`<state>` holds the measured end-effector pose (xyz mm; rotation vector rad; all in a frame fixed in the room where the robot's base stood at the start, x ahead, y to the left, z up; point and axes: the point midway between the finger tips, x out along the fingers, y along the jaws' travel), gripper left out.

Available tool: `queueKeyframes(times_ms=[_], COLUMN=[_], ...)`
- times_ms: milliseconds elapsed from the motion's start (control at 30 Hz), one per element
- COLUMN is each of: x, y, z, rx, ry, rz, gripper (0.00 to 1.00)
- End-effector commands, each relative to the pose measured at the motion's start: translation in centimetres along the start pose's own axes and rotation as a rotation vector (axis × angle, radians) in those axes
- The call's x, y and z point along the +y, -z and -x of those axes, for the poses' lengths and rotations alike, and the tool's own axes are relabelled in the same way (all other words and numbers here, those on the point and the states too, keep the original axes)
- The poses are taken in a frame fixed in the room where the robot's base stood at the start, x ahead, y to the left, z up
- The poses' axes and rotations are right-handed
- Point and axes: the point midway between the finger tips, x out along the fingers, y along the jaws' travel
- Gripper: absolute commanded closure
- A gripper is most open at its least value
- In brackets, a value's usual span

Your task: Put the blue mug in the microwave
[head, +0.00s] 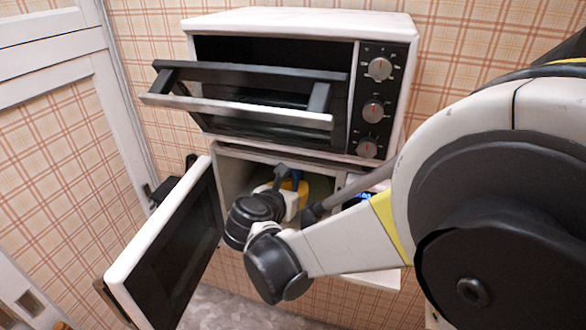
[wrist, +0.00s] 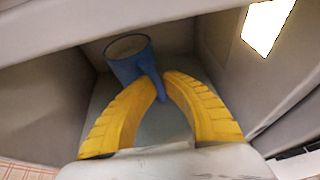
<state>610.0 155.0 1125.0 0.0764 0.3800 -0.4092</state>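The blue mug (wrist: 126,68) is inside the microwave, upright or nearly so, with its pale round opening showing in the wrist view. In the head view only a small blue part of it (head: 296,178) shows behind my arm. My gripper (wrist: 161,80) reaches into the cavity, its two yellow fingers closed in on the mug's handle at the tips. It also shows in the head view (head: 301,188), partly hidden by my wrist. The microwave (head: 230,168) has its door (head: 165,245) swung wide open to the left. I cannot tell if the mug touches the floor.
A white toaster oven (head: 300,20) sits on top of the microwave, its glass door (head: 250,95) tilted partly open above my arm. The cavity walls and ceiling are close around my gripper. A white door frame (head: 115,110) stands at the left.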

Motion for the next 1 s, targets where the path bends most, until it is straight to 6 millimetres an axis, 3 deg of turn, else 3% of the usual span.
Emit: queueKeyframes(times_ms=[633, 700, 733, 1000], x=[0.01, 0.01, 0.01, 0.01], y=[0.39, 0.33, 0.32, 0.39], z=[-0.16, -0.13, -0.13, -0.09], rx=[-0.001, -0.001, -0.001, 0.001], ry=[0.000, 0.000, 0.000, 0.000], rz=[0.000, 0.000, 0.000, 0.000], gripper=[1.00, 0.71, 0.67, 0.67])
